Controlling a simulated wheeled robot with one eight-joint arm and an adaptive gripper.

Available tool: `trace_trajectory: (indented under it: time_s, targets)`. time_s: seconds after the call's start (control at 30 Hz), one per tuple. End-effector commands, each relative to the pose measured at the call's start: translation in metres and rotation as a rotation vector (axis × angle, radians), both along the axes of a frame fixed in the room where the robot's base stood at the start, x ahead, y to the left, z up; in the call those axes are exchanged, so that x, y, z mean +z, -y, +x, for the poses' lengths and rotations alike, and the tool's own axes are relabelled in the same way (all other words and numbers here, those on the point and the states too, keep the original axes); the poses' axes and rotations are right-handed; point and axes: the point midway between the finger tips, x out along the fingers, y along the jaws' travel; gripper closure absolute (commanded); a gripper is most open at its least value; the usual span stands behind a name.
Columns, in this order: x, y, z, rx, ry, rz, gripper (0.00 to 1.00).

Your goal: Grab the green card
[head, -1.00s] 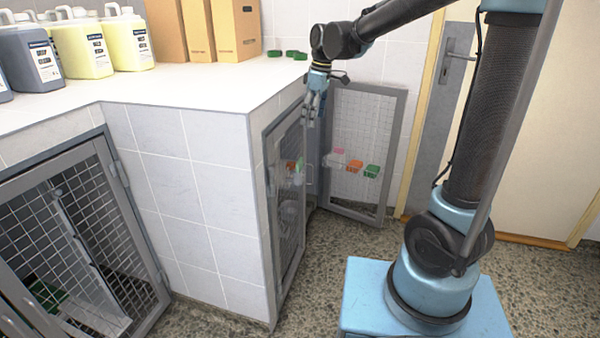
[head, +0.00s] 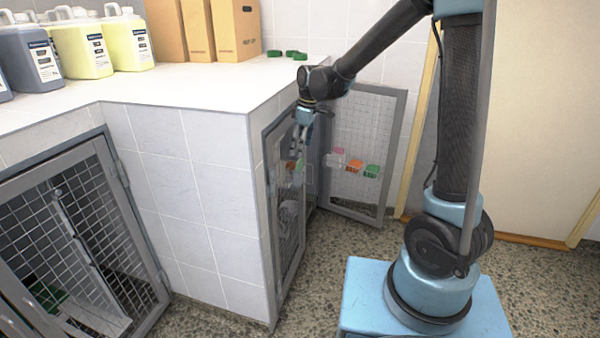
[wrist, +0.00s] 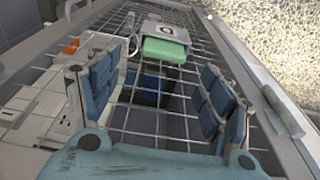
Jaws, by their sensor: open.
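A green card (wrist: 165,50) sits at a small grey holder (wrist: 160,32) on a wire mesh door in the wrist view, ahead of my gripper (wrist: 158,100). The fingers are spread and nothing is between them. In the head view my gripper (head: 297,148) hangs beside the near kennel door (head: 285,215), just above a green patch (head: 300,165) and an orange patch (head: 289,167) seen at the mesh. Another green card (head: 371,171) hangs on the swung-out mesh door (head: 355,120). I cannot tell which green card the wrist view shows.
Orange (head: 355,166) and pink (head: 338,152) cards hang on the swung-out door. The tiled counter (head: 215,95) carries jugs (head: 128,42), brown boxes (head: 236,30) and small green items (head: 285,53). The speckled floor (head: 330,250) is clear before the doors.

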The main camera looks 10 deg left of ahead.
Motion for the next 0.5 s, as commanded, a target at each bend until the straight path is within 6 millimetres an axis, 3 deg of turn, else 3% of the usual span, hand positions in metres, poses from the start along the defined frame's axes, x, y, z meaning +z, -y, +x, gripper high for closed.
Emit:
trace_trajectory:
  time_s: [0.27, 0.5]
  targets:
    - [-0.016, -0.001, -0.001, 0.000, 0.000, 0.000, 0.27]
    - [-0.046, -0.001, -0.003, 0.000, 0.000, 0.000, 0.27]
